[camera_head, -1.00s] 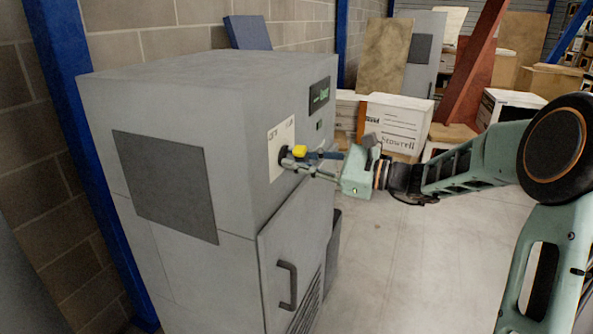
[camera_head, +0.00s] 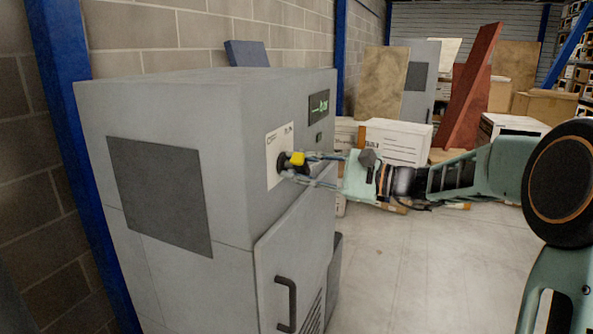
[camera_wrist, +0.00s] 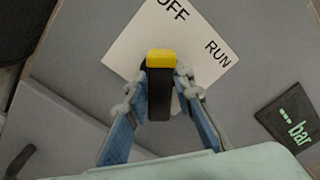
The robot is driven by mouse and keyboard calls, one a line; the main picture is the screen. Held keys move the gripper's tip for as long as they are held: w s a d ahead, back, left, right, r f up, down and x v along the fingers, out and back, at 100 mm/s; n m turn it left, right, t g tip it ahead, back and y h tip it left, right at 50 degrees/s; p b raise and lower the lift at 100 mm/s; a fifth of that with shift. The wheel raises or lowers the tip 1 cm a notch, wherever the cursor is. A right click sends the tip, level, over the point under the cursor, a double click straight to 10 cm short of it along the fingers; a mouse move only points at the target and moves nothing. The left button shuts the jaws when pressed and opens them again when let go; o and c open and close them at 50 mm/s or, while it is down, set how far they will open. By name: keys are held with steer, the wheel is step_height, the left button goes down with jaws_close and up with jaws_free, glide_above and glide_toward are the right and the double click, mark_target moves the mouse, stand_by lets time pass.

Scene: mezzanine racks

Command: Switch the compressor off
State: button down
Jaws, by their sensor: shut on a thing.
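The compressor (camera_head: 165,270) is a tall grey cabinet at the left of the head view. Its black rotary switch with a yellow tip (camera_head: 298,159) sits on a pale label plate (camera_head: 272,163) on the front face. In the wrist view the switch (camera_wrist: 159,95) is upright in the picture between the two fingers, its yellow end at the top. The plate (camera_wrist: 130,50) reads OFF above the switch and RUN to the upper right. My gripper (camera_head: 304,170) is shut on the switch from the right. The switch's base is partly hidden.
A dark display with green text (camera_head: 318,105) is above and right of the switch. A door handle (camera_head: 286,303) is below it. Boxes (camera_head: 394,140) and leaning boards stand behind. Clear floor (camera_head: 400,270) lies right of the cabinet.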

steer(key=shift+s+r, duration=0.1)
steer(key=c, duration=1.7)
jaws_free()
steer(key=shift+o, duration=0.2)
steer(key=shift+d, duration=0.2)
steer(key=v, duration=1.1)
steer(key=shift+s+d, duration=0.15)
steer(key=shift+d, duration=0.1)
